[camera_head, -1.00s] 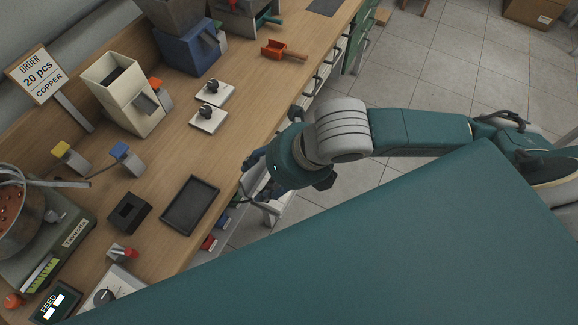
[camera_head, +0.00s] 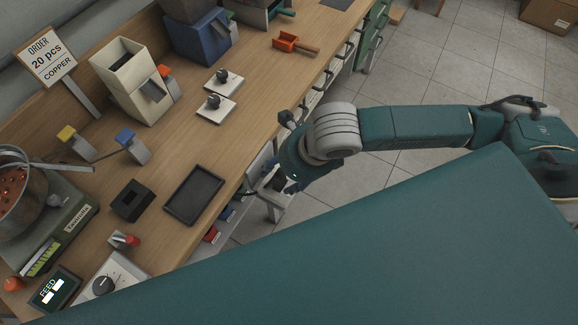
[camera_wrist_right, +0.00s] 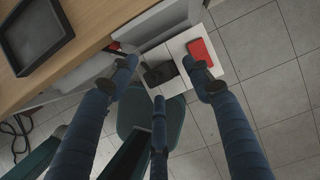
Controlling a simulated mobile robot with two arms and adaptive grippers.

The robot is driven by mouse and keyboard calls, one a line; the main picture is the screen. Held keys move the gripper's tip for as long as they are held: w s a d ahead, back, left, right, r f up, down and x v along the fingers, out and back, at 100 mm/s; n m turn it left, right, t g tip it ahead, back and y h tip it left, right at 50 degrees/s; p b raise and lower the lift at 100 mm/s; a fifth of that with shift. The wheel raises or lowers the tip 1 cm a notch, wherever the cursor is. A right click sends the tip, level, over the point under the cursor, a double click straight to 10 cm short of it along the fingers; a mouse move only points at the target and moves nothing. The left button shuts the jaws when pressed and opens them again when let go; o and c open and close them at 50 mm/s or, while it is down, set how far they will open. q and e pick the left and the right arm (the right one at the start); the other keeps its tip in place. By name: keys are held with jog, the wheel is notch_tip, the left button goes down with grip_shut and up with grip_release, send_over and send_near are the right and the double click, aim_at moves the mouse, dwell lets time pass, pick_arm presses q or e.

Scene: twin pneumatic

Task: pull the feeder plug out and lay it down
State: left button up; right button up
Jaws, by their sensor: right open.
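My right gripper (camera_wrist_right: 162,80) is open and empty in the right wrist view, with its three blue fingers spread and dark tips apart. Between and beyond the tips, a black block-like piece (camera_wrist_right: 160,74), perhaps the feeder plug, sits on a white housing (camera_wrist_right: 180,48) below the bench edge. I cannot tell whether any finger touches it. A red piece (camera_wrist_right: 201,52) sits on the same housing, beside the right fingertip. In the head view my wrist hangs just off the bench's front edge and hides most of the gripper. My left gripper is in neither view.
The wooden bench (camera_head: 262,75) carries an empty dark tray (camera_head: 194,194), a small black box (camera_head: 132,200) and a FEED display (camera_head: 55,290). An orange scoop (camera_head: 290,42) lies farther back. Dark cable (camera_wrist_right: 18,130) hangs at left in the wrist view.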

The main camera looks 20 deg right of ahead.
aim_at(281, 174)
jog(key=shift+w+a+f, duration=0.15)
jog(key=shift+w+f, duration=0.05)
jog(key=shift+f, duration=0.5)
jog(key=shift+r, duration=0.1)
grip_shut()
jog(key=shift+w+r, duration=0.1)
jog(key=shift+w+r+p, duration=0.15)
jog(key=shift+r+p, duration=0.55)
jog(key=shift+p, duration=0.15)
jog(key=shift+s+r+p, duration=0.2)
jog(key=shift+r+p, duration=0.2)
jog(key=shift+p, duration=0.25)
jog(key=shift+r+p, duration=0.9)
jog(key=shift+p, duration=0.2)
jog(key=shift+r+p, duration=1.85)
jog(key=shift+p, duration=0.35)
